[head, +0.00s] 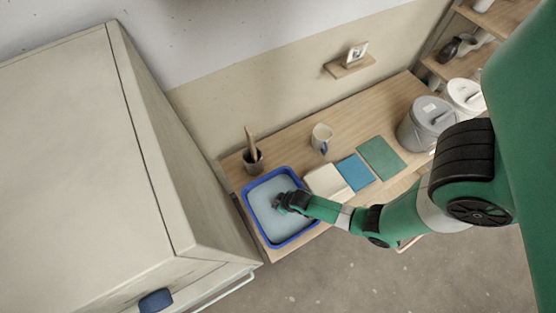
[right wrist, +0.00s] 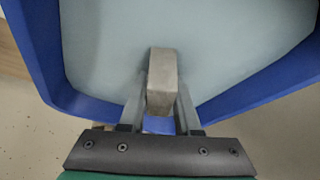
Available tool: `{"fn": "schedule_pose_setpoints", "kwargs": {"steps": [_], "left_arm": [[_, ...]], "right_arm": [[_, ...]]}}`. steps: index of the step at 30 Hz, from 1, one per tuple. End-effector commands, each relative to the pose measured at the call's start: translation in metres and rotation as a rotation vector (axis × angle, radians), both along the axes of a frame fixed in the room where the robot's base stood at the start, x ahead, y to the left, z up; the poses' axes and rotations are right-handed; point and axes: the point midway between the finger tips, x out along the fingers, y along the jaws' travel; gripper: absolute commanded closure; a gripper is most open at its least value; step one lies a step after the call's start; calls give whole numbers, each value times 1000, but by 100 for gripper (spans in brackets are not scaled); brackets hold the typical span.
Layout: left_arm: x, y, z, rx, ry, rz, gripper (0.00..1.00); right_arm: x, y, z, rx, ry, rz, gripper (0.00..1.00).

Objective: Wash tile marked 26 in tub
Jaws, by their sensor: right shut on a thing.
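The tub (head: 256,217) is blue-rimmed and holds pale, greyish-blue water. It stands at the left front end of the table. My right gripper (head: 279,203) reaches into the tub from the right in the head view. In the right wrist view its two fingers (right wrist: 162,96) are shut on a small grey-beige tile (right wrist: 162,70), seen nearly end-on against the pale water. The tub's blue rim (right wrist: 260,106) surrounds it there. No number is readable on the tile, and I cannot tell how deep it sits. My left gripper is not in view.
A white block-like object (head: 328,183), a blue mat (head: 355,172) and a green mat (head: 381,157) lie right of the tub. A mug (head: 321,137) and a brush pot (head: 253,160) stand behind. A large pale cabinet (head: 80,150) fills the left.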

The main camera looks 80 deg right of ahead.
Motion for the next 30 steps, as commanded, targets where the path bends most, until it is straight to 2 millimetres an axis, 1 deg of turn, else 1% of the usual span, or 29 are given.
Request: {"fn": "schedule_pose_setpoints", "kwargs": {"steps": [1, 15, 25, 30], "left_arm": [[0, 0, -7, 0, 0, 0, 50], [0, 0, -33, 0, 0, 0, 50], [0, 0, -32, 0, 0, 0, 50], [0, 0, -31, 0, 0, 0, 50]], "right_arm": [[0, 0, -7, 0, -1, 0, 100], [0, 0, -37, 0, 0, 0, 100], [0, 1, -36, 0, 0, 1, 100], [0, 8, -36, 0, 0, 3, 100]]}}
